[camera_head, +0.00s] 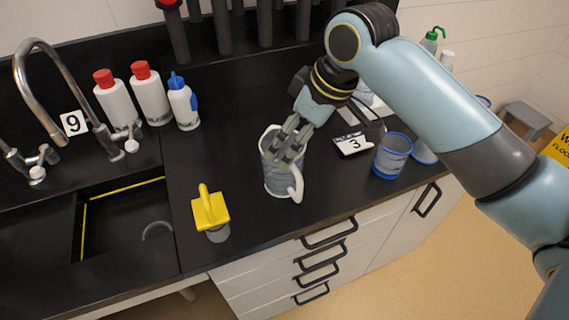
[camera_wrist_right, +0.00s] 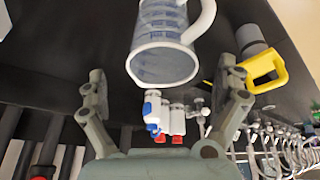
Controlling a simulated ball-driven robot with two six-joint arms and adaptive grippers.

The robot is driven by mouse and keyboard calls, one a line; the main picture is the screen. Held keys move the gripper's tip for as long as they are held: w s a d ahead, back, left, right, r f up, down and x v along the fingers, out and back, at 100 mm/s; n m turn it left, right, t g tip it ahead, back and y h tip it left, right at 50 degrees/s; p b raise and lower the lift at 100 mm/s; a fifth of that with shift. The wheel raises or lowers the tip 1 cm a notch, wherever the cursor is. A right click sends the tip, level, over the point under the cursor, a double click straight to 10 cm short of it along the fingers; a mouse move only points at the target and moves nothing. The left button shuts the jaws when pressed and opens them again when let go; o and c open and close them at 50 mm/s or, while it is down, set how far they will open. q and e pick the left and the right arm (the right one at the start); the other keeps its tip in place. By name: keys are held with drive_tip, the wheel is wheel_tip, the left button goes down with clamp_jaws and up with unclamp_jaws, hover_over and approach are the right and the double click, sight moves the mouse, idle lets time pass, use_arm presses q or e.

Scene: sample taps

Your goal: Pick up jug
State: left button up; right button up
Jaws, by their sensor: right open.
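The jug (camera_head: 279,176) is a clear measuring jug with a white handle. It stands upright on the black worktop in the middle of the head view. My right gripper (camera_head: 289,150) is at the jug's upper part, in front of it in the head view. In the right wrist view the jug (camera_wrist_right: 165,45) shows at the top, beyond the fingers (camera_wrist_right: 165,95). The fingers are spread apart, with nothing between them. Whether they touch the jug I cannot tell. My left gripper is not in view.
A yellow-handled tool (camera_head: 211,208) stands left of the jug near the sink (camera_head: 125,225). Worktop between jug and bottles is clear.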

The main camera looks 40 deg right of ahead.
sight(287, 148)
drive_tip(key=x, duration=0.4)
drive_tip(key=shift+a+f+p, duration=0.15)
drive_tip(key=shift+f+p, duration=0.1)
drive_tip(key=shift+p, duration=0.1)
drive_tip(key=shift+c, duration=0.5)
drive_tip(key=c, duration=0.5)
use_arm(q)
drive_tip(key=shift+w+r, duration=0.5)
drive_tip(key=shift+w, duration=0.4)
use_arm(e)
drive_tip(key=c, duration=0.9)
